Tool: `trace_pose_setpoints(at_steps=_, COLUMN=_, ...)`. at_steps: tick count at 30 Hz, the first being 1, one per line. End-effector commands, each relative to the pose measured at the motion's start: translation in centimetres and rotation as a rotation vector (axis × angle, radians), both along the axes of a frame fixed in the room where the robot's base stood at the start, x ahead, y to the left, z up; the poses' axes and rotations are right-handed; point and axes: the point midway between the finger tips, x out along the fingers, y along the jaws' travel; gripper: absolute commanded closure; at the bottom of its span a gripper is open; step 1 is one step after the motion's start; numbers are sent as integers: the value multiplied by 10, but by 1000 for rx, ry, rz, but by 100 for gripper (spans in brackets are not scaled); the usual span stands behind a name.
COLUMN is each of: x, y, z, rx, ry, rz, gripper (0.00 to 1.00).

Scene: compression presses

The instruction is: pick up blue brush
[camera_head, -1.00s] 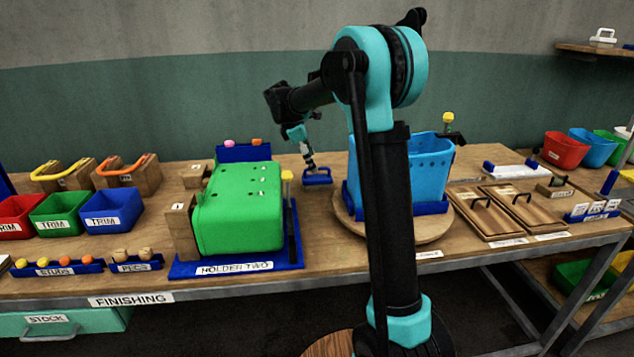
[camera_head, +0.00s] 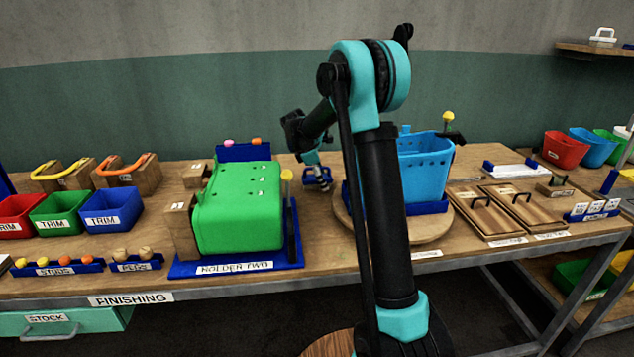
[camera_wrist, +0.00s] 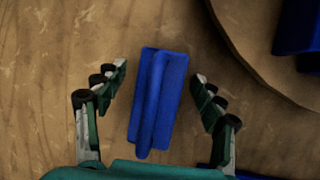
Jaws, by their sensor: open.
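The blue brush (camera_wrist: 157,103) lies on the wooden bench top between the spread fingers in the wrist view, with its long ridge handle upward and its length running roughly up and down the picture. In the head view the brush (camera_head: 316,174) shows between the green bin and the round turntable, partly covered by my gripper. My gripper (camera_wrist: 161,85) is open, one finger on each side of the brush with a gap on both sides. In the head view my gripper (camera_head: 321,183) reaches down at the brush. Its height above the bench is hard to tell.
A round wooden turntable (camera_head: 433,235) with a light blue bin (camera_head: 424,175) stands right of the brush. A green bin (camera_head: 240,210) in a blue holder (camera_head: 185,269) stands to the left. In the wrist view, the turntable's edge (camera_wrist: 248,62) curves close by at the upper right.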

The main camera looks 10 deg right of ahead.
Motion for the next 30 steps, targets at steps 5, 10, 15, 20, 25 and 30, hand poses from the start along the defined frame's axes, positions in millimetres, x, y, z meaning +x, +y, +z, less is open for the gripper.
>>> trace_pose_setpoints(at_steps=5, x=0, y=0, z=0, rx=0, ry=0, rz=0, gripper=37)
trace_pose_setpoints(at_steps=10, x=0, y=0, z=0, rx=0, ry=0, rz=0, gripper=58)
trace_pose_setpoints(at_steps=15, x=0, y=0, z=0, rx=0, ry=0, rz=0, gripper=79)
trace_pose_setpoints(at_steps=20, x=0, y=0, z=1, rx=0, ry=0, rz=1, gripper=88)
trace_pose_setpoints(at_steps=25, x=0, y=0, z=1, rx=0, ry=0, rz=0, gripper=88)
trace_pose_setpoints(at_steps=30, x=0, y=0, z=11, rx=0, ry=0, rz=0, gripper=88)
